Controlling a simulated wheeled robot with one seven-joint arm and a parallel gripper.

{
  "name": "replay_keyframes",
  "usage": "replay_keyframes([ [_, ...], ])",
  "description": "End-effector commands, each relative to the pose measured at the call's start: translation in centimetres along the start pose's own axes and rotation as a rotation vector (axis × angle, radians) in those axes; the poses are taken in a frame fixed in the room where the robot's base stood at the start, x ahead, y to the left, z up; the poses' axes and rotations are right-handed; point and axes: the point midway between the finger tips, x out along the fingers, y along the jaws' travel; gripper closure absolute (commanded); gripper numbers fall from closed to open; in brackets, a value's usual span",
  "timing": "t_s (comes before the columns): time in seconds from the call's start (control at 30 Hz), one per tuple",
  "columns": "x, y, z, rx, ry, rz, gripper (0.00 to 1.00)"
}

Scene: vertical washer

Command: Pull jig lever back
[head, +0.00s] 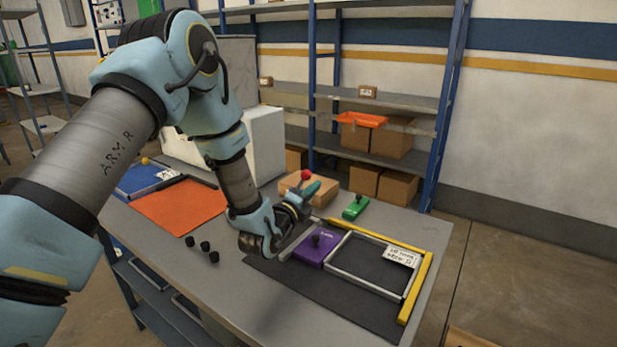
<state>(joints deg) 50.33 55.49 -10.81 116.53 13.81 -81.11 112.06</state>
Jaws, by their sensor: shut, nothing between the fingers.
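The jig lies on a dark mat (362,308) at the right of the table. It has a grey rectangular frame (362,287), a yellow border (415,290) and a purple block (314,249) with a black knob. A red ball knob (306,174) shows just behind my gripper; I cannot tell whether it belongs to the jig lever. My gripper (312,192) is shut and empty, left of and behind the purple block. It hides part of the jig's left end. I cannot tell whether it touches the red knob.
A green block (355,207) stands behind the jig, and a cardboard box (316,187) behind my gripper. Several small black pieces (205,246) sit at the front left. An orange mat (178,205) and a white box (265,140) are farther left. Shelves (400,100) stand behind.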

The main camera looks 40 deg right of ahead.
Motion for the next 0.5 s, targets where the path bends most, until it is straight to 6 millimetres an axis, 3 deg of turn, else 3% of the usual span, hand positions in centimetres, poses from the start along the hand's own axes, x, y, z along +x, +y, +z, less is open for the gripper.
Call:
replay_keyframes([
  [0.2, 0.4, -0.1, 1.7, -0.001, 0.001, 0.001, 1.00],
  [0.5, 0.4, 0.0, 1.8, -0.002, 0.002, 0.000, 1.00],
])
